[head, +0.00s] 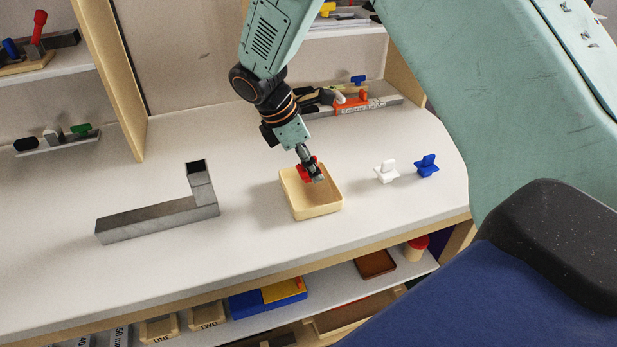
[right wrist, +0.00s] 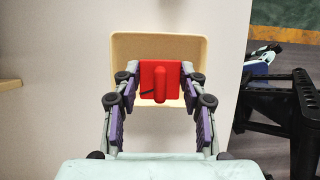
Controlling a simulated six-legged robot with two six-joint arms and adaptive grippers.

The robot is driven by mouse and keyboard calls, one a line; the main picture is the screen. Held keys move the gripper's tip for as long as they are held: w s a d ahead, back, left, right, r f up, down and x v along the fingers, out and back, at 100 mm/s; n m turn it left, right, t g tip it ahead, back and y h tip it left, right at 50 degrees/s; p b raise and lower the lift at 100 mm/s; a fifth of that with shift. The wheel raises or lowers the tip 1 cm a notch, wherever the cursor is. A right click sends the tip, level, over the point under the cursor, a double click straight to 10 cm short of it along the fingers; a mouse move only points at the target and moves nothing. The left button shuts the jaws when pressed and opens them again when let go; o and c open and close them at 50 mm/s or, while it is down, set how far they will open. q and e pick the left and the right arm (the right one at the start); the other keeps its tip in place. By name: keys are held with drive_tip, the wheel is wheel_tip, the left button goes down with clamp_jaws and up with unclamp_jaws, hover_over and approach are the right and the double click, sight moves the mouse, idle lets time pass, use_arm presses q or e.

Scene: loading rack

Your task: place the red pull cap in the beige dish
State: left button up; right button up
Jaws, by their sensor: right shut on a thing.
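The red pull cap (head: 304,173) is held in my right gripper (head: 311,173) over the beige dish (head: 318,211). In the right wrist view the cap (right wrist: 160,80) sits between the two fingers of the right gripper (right wrist: 160,88), with the dish (right wrist: 192,48) behind it. The fingers are shut on the cap. The dish rests on the white table, and its far part is partly hidden by the gripper and cap. I cannot tell exactly how high the cap is above the dish floor. My left gripper is not in view.
A white cap (head: 386,172) and a blue cap (head: 427,166) stand right of the dish. A grey metal square tube with an upright branch (head: 160,217) lies to the left. Tools and an orange item (head: 352,103) lie at the back. The table between tube and dish is clear.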

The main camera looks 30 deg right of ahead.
sight(305, 170)
wheel_tip(305, 170, down, 4)
drive_tip(key=shift+d+r, duration=0.15)
drive_tip(key=shift+w+f, duration=0.15)
drive_tip(key=shift+f, duration=0.15)
drive_tip(key=o, duration=0.6)
drive_tip(key=shift+d, duration=0.1)
drive_tip(key=o, duration=0.3)
drive_tip(key=shift+a+r, duration=0.15)
drive_tip(key=shift+a, duration=0.05)
drive_tip(key=shift+o, duration=0.2)
drive_tip(key=shift+d, duration=0.15)
drive_tip(key=s+p+v, duration=0.1)
drive_tip(key=v, duration=1.1)
drive_tip(key=shift+w, duration=0.35)
